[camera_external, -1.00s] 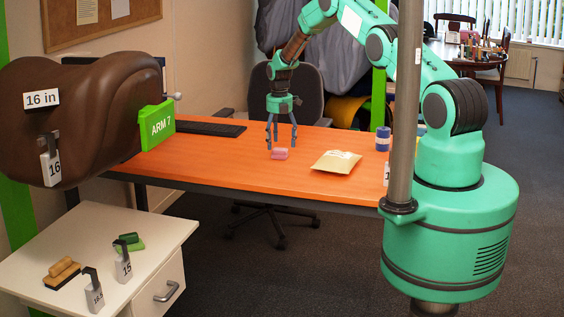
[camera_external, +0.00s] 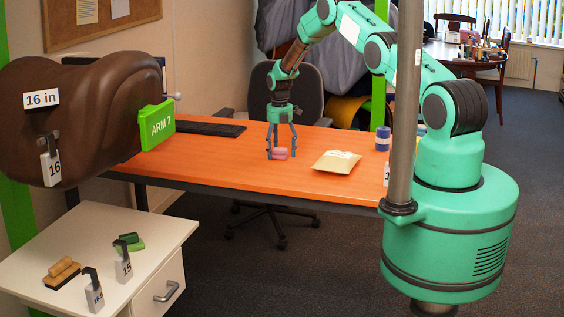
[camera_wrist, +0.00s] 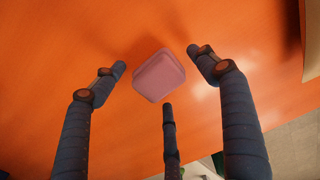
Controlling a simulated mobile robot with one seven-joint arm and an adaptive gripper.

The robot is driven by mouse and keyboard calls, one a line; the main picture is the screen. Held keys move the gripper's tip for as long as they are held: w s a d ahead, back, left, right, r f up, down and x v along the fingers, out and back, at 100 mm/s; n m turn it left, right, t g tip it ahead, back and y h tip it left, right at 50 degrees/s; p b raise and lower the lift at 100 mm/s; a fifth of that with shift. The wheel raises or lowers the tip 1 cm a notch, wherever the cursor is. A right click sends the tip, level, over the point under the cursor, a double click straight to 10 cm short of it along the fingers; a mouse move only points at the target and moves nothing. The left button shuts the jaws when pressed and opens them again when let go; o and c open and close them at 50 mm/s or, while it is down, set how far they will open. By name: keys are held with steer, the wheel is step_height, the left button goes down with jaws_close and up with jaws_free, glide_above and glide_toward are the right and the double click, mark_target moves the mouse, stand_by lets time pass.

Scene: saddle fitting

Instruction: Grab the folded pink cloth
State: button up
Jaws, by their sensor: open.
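The folded pink cloth (camera_external: 280,154) lies on the orange table (camera_external: 225,165), near the table's middle. In the wrist view the cloth (camera_wrist: 159,76) is a rounded pink square lying between the fingertips. My gripper (camera_external: 281,153) points straight down over the cloth, with its fingertips low around it. In the wrist view my gripper (camera_wrist: 163,72) shows three dark jointed fingers spread apart, one to the left, one to the right and one below the cloth. A gap shows between each finger and the cloth. The gripper is open and empty.
A blue and white jar (camera_external: 382,139) stands further right. A dark keyboard (camera_external: 208,129) lies at the back left. The table between is clear.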

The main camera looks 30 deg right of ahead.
mark_target(280, 149)
steer(key=c, duration=1.3)
steer(key=shift+r, duration=0.1)
steer(key=shift+c, duration=0.2)
steer(key=shift+r, duration=4.9)
